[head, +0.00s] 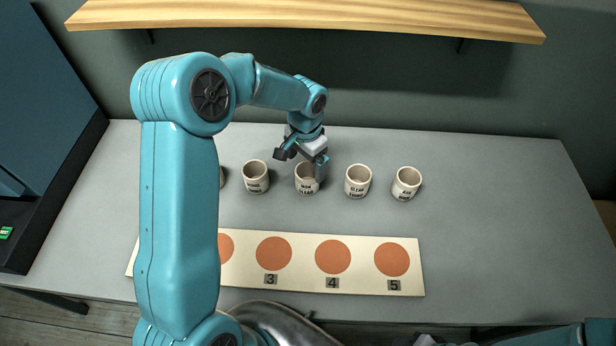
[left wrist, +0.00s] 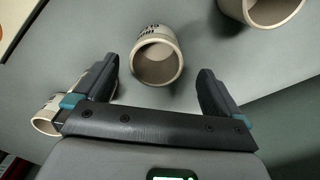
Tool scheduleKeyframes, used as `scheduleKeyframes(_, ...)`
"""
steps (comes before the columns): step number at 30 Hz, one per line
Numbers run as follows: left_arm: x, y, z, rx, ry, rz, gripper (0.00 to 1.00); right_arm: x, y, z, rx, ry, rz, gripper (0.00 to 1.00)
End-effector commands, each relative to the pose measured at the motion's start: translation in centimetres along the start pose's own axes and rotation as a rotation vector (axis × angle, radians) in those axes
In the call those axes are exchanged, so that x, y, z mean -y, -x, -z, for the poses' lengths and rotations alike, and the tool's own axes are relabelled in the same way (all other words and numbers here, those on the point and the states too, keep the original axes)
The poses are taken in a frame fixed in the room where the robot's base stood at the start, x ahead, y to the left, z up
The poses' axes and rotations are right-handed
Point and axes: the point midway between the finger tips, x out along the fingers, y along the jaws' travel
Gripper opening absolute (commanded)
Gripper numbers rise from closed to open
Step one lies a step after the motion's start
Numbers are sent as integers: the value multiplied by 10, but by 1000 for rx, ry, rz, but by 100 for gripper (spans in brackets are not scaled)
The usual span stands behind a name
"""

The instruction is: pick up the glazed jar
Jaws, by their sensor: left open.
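Several cream jars with dark lettering stand upright in a row on the grey table; the lettering is too small for me to tell which is the glazed one. My left gripper (head: 302,165) is over the middle jar (head: 306,186) and partly covers it. In the left wrist view my left gripper (left wrist: 158,72) is open and empty. A jar with printed words (left wrist: 157,52) shows between and just beyond its fingertips, its mouth facing the camera. I cannot tell whether a finger touches it. My right gripper is not in clear view.
Jars stand left (head: 256,178) and right (head: 357,181) of the middle one, with another (head: 406,184) farther right. A cream board (head: 303,245) with numbered orange discs lies in front. A wooden shelf (head: 300,14) hangs above the back. The table's right side is clear.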

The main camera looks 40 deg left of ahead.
Motion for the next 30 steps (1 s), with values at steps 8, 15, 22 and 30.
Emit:
scheduleKeyframes(8,-2,-25,2,4,-1,-2,98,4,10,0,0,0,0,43)
scheduleKeyframes(15,-2,-60,4,1,0,-1,98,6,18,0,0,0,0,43)
scheduleKeyframes(22,-2,-63,5,-2,0,0,98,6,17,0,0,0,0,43)
scheduleKeyframes(30,-2,-63,5,-1,0,0,35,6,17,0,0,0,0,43)
